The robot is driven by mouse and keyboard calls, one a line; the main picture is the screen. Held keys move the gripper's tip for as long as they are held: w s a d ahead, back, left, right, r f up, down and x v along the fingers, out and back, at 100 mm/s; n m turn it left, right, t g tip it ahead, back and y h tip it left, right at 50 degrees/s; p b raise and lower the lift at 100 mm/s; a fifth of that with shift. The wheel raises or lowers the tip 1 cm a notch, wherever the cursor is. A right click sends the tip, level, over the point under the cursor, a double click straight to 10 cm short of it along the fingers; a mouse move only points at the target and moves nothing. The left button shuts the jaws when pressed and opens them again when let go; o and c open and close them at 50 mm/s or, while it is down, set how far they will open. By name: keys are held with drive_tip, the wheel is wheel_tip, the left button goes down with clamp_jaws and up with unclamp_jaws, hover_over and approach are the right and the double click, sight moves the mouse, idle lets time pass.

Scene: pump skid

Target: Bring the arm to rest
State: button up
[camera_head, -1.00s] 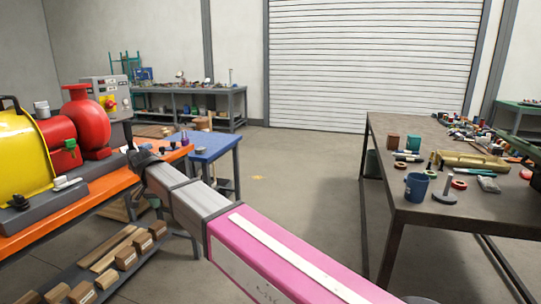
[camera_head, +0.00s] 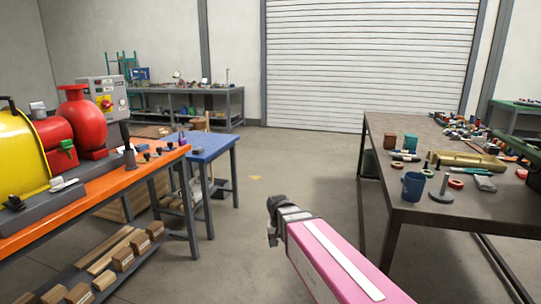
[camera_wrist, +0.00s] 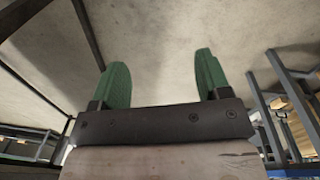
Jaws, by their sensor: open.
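My gripper shows in the wrist view (camera_wrist: 157,82) with two green fingers spread apart and nothing between them. The fingertips are too small to make out in the head view. The gripper touches nothing that I can see.
The orange bench at left carries a red pump (camera_head: 80,120) and a yellow guard (camera_head: 22,155). A blue table (camera_head: 212,148) stands beside it. The dark table at right holds a blue mug (camera_head: 413,186) and many small items. The floor (camera_head: 300,175) between them is clear.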

drive_tip(key=s+d+f, duration=0.2)
drive_tip(key=s+d, duration=0.1)
drive_tip(key=d, duration=0.4)
drive_tip(key=s+d+f+y, duration=0.1)
drive_tip(key=s+d+f, duration=0.2)
drive_tip(key=d, duration=0.5)
drive_tip(key=shift+s+f, duration=0.25)
drive_tip(key=shift+s, duration=0.5)
